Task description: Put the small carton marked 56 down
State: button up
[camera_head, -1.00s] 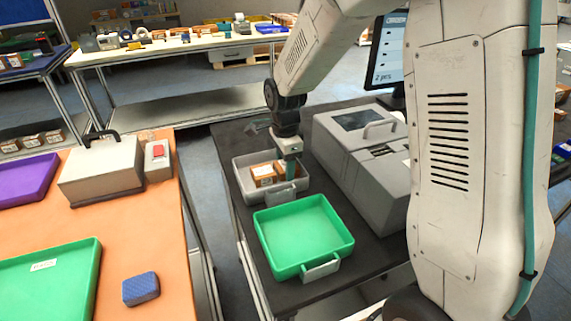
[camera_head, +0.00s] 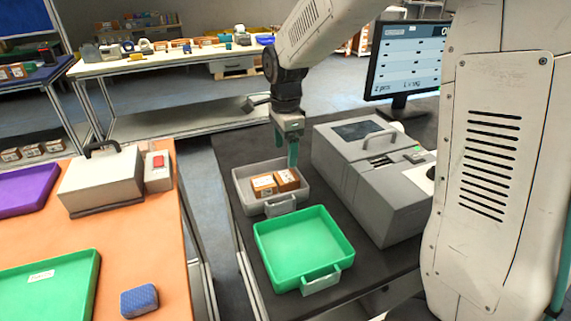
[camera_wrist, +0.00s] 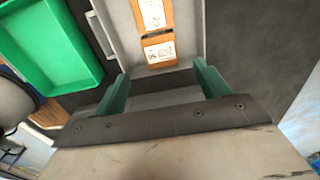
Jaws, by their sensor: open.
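Two small brown cartons with white labels lie side by side in the grey tray (camera_head: 240,184). The left carton (camera_head: 262,185) and the right carton (camera_head: 287,179) both stay inside its walls. In the wrist view, one labelled carton (camera_wrist: 160,51) is nearer the fingers and the other carton (camera_wrist: 152,14) is beyond it. I cannot read for certain which is marked 56. My gripper (camera_head: 292,157) is above the back right of the grey tray. In the wrist view my gripper (camera_wrist: 161,72) shows its green fingers wide apart with nothing between them.
An empty green tray (camera_head: 303,245) stands in front of the grey tray on the dark table. A grey machine (camera_head: 370,170) is close on the right, with a monitor (camera_head: 408,60) behind. An orange table (camera_head: 150,240) with a blue block (camera_head: 139,300) is at left.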

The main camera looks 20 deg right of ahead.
jog(key=s+d+r+n, duration=0.1)
jog(key=s+r+n, duration=0.35)
jog(key=s, duration=0.35)
jog(key=s+d+r+n, duration=0.1)
jog(key=s+r+n, duration=0.35)
jog(key=s, duration=0.35)
jog(key=s+d+n+t, duration=0.1)
jog(key=s+n, duration=0.8)
jog(key=s, duration=0.5)
jog(key=shift+f, duration=0.2)
jog(key=shift+d, duration=0.1)
